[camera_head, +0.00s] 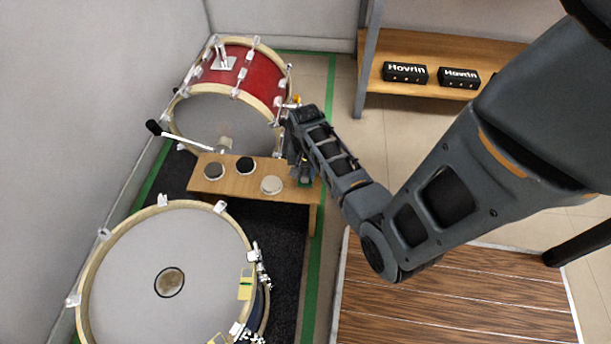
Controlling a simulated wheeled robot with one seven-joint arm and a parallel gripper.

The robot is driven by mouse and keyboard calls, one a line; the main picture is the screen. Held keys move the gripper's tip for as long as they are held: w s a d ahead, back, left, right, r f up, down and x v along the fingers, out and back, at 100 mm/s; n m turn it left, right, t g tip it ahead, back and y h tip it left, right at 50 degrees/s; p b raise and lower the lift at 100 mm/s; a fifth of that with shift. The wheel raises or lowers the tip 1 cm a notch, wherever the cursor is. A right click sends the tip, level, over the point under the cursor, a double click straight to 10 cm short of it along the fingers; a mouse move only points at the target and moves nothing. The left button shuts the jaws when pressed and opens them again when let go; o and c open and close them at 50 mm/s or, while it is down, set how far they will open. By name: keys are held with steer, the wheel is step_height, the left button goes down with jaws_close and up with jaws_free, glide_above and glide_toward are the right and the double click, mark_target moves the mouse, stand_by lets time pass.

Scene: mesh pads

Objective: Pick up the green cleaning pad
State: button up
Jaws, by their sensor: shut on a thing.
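My gripper (302,172) is at the right end of a small wooden table (225,184), pointing down close to its top. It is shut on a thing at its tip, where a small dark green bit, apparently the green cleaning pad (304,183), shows. The gripper and wrist hide most of it, and I cannot tell whether it touches the table. To the left on the table lie three round pads: a grey one (214,171), a black one (245,164) and a cream one (271,185).
A red drum (240,72) stands behind the table, and a large white-headed drum (165,265) stands in front at the left. A slatted wooden platform (450,300) lies at the lower right.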

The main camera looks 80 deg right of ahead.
mark_target(306, 171)
steer(key=shift+c, duration=1)
steer(key=shift+r, duration=0.1)
steer(key=shift+r, duration=0.3)
step_height(306, 171, up, 4)
steer(key=p, duration=0.2)
steer(key=shift+p, duration=0.3)
steer(key=s+d+r+p, duration=0.2)
steer(key=s+d+r, duration=0.4)
steer(key=s+d, duration=0.1)
steer(key=shift+s+d, duration=0.35)
steer(key=shift+d, duration=0.5)
steer(key=shift+r, duration=0.1)
